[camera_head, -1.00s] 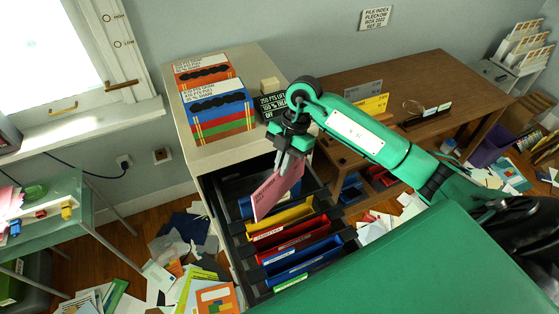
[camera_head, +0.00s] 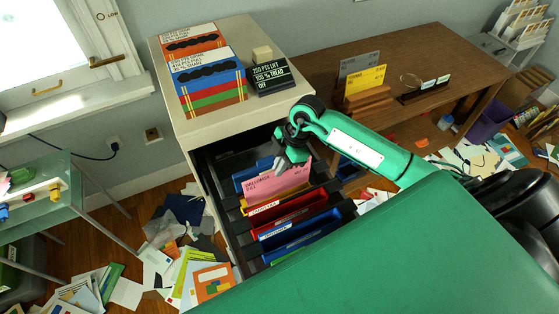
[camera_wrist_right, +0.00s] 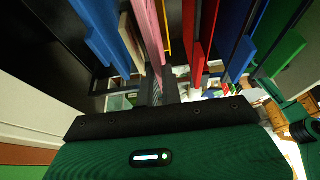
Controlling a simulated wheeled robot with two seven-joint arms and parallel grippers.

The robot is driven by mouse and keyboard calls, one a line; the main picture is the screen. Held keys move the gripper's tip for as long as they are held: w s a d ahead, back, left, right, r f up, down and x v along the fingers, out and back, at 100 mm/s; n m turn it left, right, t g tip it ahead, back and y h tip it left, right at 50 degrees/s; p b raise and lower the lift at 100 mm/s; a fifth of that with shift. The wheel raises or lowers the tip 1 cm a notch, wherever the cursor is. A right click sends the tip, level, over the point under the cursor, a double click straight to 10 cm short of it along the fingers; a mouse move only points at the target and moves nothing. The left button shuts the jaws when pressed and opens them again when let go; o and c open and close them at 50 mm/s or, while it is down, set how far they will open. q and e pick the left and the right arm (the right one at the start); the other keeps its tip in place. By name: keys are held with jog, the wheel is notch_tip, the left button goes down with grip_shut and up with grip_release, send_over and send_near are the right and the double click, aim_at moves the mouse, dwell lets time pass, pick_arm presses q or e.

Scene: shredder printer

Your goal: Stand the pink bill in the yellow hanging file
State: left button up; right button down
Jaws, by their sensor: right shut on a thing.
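My right gripper (camera_head: 291,160) is shut on the upper edge of the pink bill (camera_head: 276,183) over the open drawer. The bill stands nearly upright with printing on its face. The yellow hanging file (camera_head: 262,209) shows as a strip below and in front of the bill's lower edge. In the right wrist view the pink bill (camera_wrist_right: 150,28) runs up beside a thin yellow strip (camera_wrist_right: 167,22). I cannot tell whether the bill's lower edge is inside the yellow file or just behind it. My left gripper is not in view.
A blue file (camera_head: 250,176) lies behind, red (camera_head: 297,212) and blue (camera_head: 300,235) files in front, in the open drawer. The cabinet top (camera_head: 205,128) carries boxes and a black sign (camera_head: 270,77). A wooden desk (camera_head: 425,58) stands right. Papers litter the floor.

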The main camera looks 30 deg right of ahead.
aim_at(280, 180)
dwell(0.4)
jog(key=shift+r+p, duration=0.15)
jog(key=shift+p, duration=0.15)
jog(key=shift+f+b, duration=1.55)
jog(key=shift+f, duration=1.35)
jog(key=shift+s+f+b, duration=0.15)
jog(key=shift+f+b, duration=0.15)
jog(key=shift+f, duration=0.35)
jog(key=shift+w, duration=0.2)
jog(key=c, duration=1.5)
grip_release()
jog(key=shift+s, duration=0.1)
jog(key=shift+r, duration=0.1)
